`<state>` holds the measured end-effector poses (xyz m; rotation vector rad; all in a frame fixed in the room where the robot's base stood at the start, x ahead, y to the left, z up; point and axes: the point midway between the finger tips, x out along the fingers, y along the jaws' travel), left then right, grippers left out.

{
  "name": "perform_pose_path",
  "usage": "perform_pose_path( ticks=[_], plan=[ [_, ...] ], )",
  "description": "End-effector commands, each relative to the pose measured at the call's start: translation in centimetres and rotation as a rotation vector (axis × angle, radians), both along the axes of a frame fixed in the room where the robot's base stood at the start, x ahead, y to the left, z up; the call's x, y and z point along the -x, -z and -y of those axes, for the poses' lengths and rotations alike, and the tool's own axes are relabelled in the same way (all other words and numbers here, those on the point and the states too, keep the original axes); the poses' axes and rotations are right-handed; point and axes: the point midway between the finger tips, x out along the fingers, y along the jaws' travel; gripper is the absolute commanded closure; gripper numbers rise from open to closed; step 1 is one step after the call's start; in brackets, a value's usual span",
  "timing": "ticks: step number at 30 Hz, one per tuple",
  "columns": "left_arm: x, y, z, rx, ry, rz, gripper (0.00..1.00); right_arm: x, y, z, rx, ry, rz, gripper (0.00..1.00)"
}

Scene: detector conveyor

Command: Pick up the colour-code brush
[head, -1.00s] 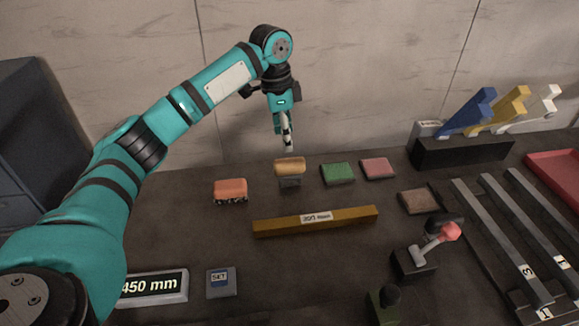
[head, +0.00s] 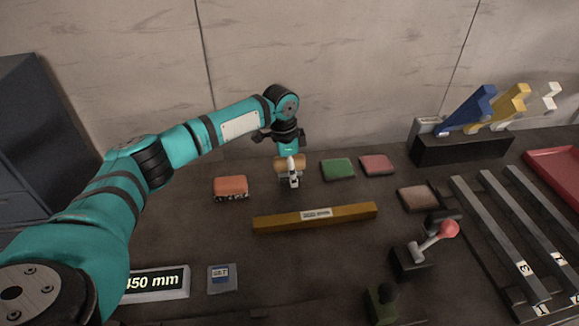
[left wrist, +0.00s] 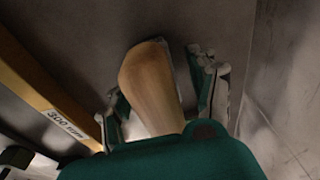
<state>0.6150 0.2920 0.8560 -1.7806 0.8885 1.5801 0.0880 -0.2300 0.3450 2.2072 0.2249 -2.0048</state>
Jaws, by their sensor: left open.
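A tan wooden-topped piece (head: 281,161), which looks like the brush, stands on the dark bench with a grey lower part. In the left wrist view its rounded wooden top (left wrist: 148,82) lies between the two fingers. My left gripper (head: 291,181) is open, pointing down over it, and hides much of it in the head view. In the left wrist view the gripper's fingers (left wrist: 160,95) sit on either side of the wood; I cannot tell whether they touch it. My right gripper is not in view.
An orange block with speckled bristles (head: 230,187) is to the left. Green (head: 337,169) and pink (head: 377,165) pads lie to the right. A yellow bar labelled 300 mm (head: 350,214) lies in front. A red-knobbed lever (head: 432,240) and dark rails (head: 500,225) are further right.

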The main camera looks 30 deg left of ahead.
Motion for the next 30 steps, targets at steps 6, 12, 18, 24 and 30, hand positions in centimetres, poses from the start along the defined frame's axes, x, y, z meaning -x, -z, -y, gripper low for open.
perform_pose_path(
  ticks=[6, 12, 18, 24, 30],
  plan=[
    [-0.02, 0.06, -0.01, 0.001, 0.0, 0.001, 0.42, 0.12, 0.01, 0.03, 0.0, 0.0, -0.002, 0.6],
    [-0.02, 0.03, -0.01, 0.001, 0.0, 0.001, 0.68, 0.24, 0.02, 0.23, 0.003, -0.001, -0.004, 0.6],
    [-0.03, 0.02, -0.02, 0.0, 0.0, 0.001, 0.94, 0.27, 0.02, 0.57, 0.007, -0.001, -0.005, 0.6],
    [-0.05, -0.03, -0.02, 0.0, 0.0, 0.001, 1.0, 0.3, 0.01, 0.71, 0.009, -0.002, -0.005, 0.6],
    [-0.07, -0.24, -0.01, 0.001, 0.0, 0.002, 1.0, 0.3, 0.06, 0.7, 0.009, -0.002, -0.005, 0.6]
  ],
)
